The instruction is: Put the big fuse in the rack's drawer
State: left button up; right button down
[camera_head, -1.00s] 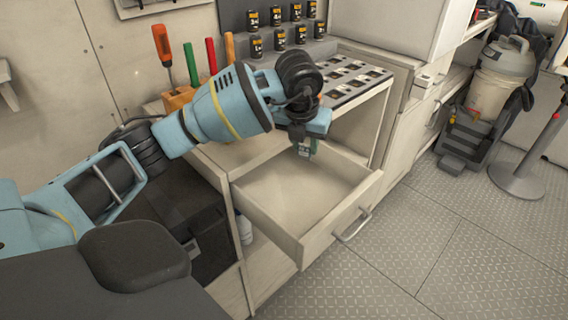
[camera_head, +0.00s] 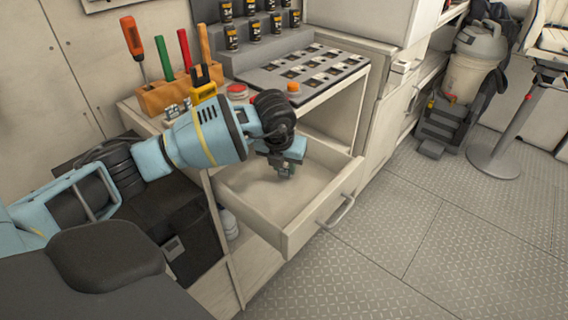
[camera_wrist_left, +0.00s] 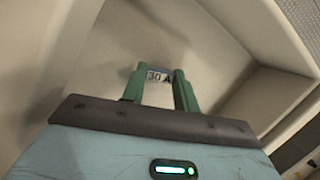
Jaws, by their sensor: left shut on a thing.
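The rack's drawer (camera_head: 322,212) is pulled open, and its bottom is bare where visible. My left gripper (camera_head: 286,170) points down over the back part of the drawer, with its fingertips seemingly at or below the rim. The drawer's inside (camera_wrist_left: 105,50) lies beyond the fingertips, and I cannot tell whether the fuse touches the bottom. In the head view the fuse is too small to make out. My right gripper is not in view.
Above the drawer is a rack top with a slotted panel (camera_head: 310,70), a red button (camera_head: 237,91) and an orange button (camera_head: 293,88). A wooden tool holder (camera_head: 170,95) stands behind my arm. The floor (camera_head: 420,230) right of the drawer is clear.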

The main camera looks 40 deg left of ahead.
pick_arm(q)
jog(key=o, duration=0.9)
jog(key=shift+o, duration=0.2)
jog(key=p+v, duration=0.1)
jog(key=v, duration=1.1)
